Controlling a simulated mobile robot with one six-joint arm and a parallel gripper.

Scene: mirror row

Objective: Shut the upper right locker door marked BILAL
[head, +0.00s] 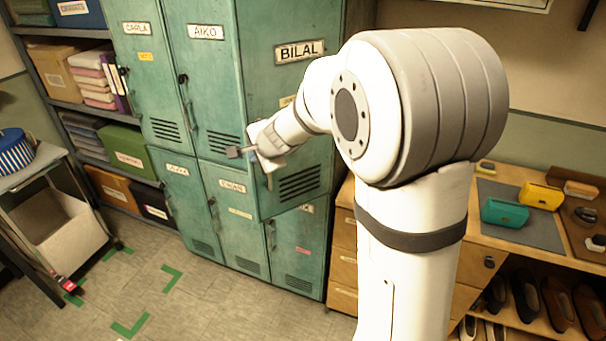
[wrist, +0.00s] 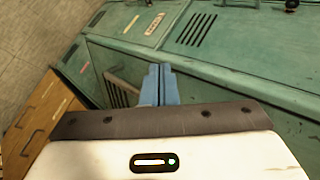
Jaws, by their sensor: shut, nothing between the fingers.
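The upper right locker door marked BILAL (head: 262,85) is green, with a white name plate (head: 299,50) and vent slots low down. It stands partly open, its left edge swung out and its bottom edge overhanging the lower locker. My gripper (head: 235,153) is at the lower left part of this door in the head view. I cannot tell whether the fingers touch the door.
The AIKO door (head: 207,75) is to the left, and the EWAN door (head: 236,210) is below it. A wooden bench with drawers (head: 343,265) stands right of the lockers, with cases on top and shoes below. A trolley (head: 50,165) stands at left. Floor with green tape marks (head: 130,328) is clear.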

